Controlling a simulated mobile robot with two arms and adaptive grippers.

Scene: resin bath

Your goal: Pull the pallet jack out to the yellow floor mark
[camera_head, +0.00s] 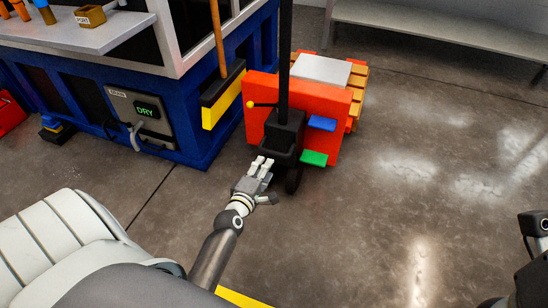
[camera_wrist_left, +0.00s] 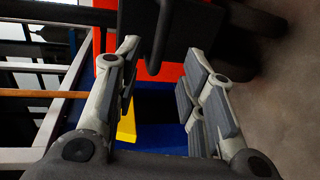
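The pallet jack (camera_head: 345,110) has a red-orange body, a black upright mast, a small black wheel, and blue and green pedals. A wooden pallet (camera_head: 358,90) with a grey slab on it is behind the red body. My left gripper (camera_head: 262,164) is just in front of the black base of the mast. In the left wrist view, my left gripper (camera_wrist_left: 165,58) has its fingers spread, with a black bar (camera_wrist_left: 160,35) at the gap between the tips; contact is unclear. The yellow floor mark (camera_head: 243,298) shows partly at the bottom, beside my body.
A blue machine with a "DRY" display (camera_head: 148,110) stands left of the jack. A yellow and black block (camera_head: 222,98) by a wooden pole is close to the jack's left side. A grey bench (camera_head: 440,30) is at the back right. The floor right of the jack is clear.

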